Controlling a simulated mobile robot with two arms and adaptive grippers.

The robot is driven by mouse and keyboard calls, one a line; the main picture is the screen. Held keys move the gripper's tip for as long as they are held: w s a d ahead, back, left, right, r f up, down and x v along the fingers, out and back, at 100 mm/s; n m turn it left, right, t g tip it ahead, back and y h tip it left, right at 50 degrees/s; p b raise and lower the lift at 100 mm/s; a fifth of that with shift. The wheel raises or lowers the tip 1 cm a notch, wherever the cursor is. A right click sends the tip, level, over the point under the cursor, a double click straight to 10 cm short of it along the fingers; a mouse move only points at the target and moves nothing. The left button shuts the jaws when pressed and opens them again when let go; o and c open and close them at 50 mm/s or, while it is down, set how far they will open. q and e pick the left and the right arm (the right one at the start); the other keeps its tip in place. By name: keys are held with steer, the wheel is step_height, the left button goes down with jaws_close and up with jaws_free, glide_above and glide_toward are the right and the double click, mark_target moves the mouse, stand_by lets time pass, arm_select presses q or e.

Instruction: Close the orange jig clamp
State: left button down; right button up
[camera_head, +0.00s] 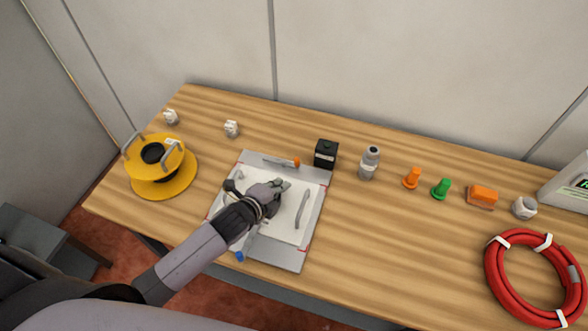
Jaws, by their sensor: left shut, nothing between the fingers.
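The orange jig clamp (296,162) is a grey bar with an orange tip, lying along the far edge of the grey jig (285,256). I cannot tell from this view whether it is open or closed. A blue-tipped clamp (240,257) is at the jig's near left edge, partly behind my left arm. A white panel (287,229) lies on the jig. My left gripper (284,185) is shut and empty over the panel, nearer to me than the orange tip and apart from it. It hides part of the panel. My right gripper is out of view.
A yellow spool (162,186) stands at the left. A black box (326,154) stands close to the jig's far right corner, near the orange tip. A grey bottle (369,163), small orange and green parts and a red hose coil (498,283) are to the right.

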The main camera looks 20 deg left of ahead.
mark_target(294, 179)
arm_select(q)
steer(key=x, duration=0.5)
steer(key=shift+d+r, duration=0.1)
steer(key=shift+r, duration=0.05)
steer(key=shift+w+d+r+p, duration=0.1)
steer(key=shift+w+p, duration=0.2)
steer(key=shift+w, duration=0.25)
steer(key=shift+w+d+p, duration=0.15)
steer(key=shift+w+p, duration=0.15)
steer(key=shift+w, duration=0.25)
steer(key=shift+w+d, duration=0.15)
steer(key=shift+w, duration=0.45)
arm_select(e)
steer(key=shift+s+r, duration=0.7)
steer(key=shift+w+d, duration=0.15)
